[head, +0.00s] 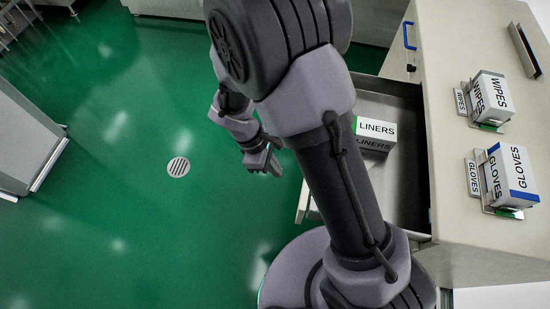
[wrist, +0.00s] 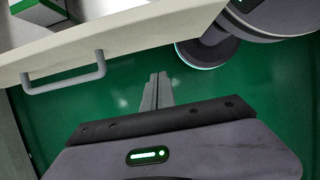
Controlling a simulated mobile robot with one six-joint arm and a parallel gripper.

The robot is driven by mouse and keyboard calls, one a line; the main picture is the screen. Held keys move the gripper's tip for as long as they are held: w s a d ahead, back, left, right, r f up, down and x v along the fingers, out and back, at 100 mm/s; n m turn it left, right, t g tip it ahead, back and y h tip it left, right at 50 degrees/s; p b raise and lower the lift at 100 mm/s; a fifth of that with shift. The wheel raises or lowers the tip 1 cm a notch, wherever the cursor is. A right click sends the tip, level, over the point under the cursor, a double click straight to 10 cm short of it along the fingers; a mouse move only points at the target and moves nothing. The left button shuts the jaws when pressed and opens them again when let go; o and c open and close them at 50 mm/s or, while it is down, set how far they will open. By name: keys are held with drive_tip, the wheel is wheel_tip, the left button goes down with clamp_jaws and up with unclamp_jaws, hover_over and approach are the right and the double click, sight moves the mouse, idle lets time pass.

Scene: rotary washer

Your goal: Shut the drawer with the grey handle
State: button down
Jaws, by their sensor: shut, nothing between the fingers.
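The drawer (head: 405,105) stands open from the pale cabinet in the head view, partly hidden behind my arm. A white LINERS box (head: 376,133) lies inside it. In the wrist view the pale drawer front (wrist: 130,32) crosses the top, and its grey bar handle (wrist: 63,83) sticks out at the left. My gripper (head: 272,166) is outside the drawer, in front of its face and over the floor. In the wrist view its fingers (wrist: 158,80) are together and empty, to the right of the handle and apart from it.
A blue handle (head: 409,36) is on the cabinet farther back. The worktop (head: 455,165) carries a WIPES box (head: 490,97) and a GLOVES box (head: 511,175). Green floor with a round drain (head: 178,167) is free to the left. A grey unit (head: 22,135) stands at the far left.

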drive_tip(key=s+d+f+b, duration=0.1)
drive_tip(key=d+f+b, duration=0.2)
drive_tip(key=d+f, duration=0.1)
drive_tip(key=shift+s+d, duration=0.4)
drive_tip(key=shift+d, duration=0.35)
drive_tip(key=shift+f, duration=0.1)
